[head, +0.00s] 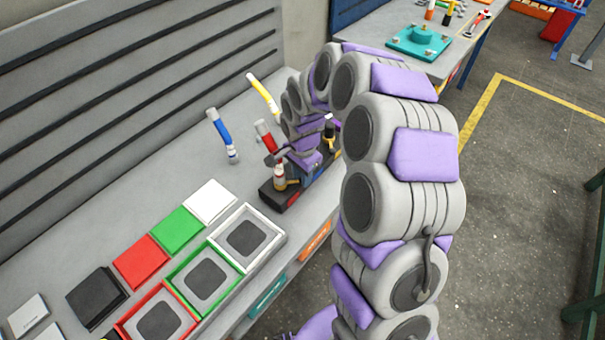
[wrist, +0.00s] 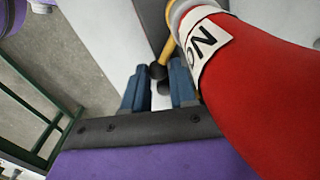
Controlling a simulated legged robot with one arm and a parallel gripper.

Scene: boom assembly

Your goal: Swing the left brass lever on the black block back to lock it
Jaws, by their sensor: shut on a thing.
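The black block (head: 272,198) stands near the front edge of the grey bench in the head view. A red part with a white band (head: 280,176) stands upright on its left end, with a brass piece beside it. In the wrist view the brass lever (wrist: 168,48) ends in a dark knob (wrist: 157,71). My gripper (wrist: 159,90) has its blue fingers on either side of the knob end and is shut on it. In the head view my gripper (head: 311,176) is low over the block, and my arm hides much of the block and the grip.
A large red part with a white lettered label (wrist: 250,90) is close on the right in the wrist view. A blue-handled tool (head: 220,133) and a yellow one (head: 263,94) stand behind the block. Coloured trays (head: 208,277) and flat plates lie to the left.

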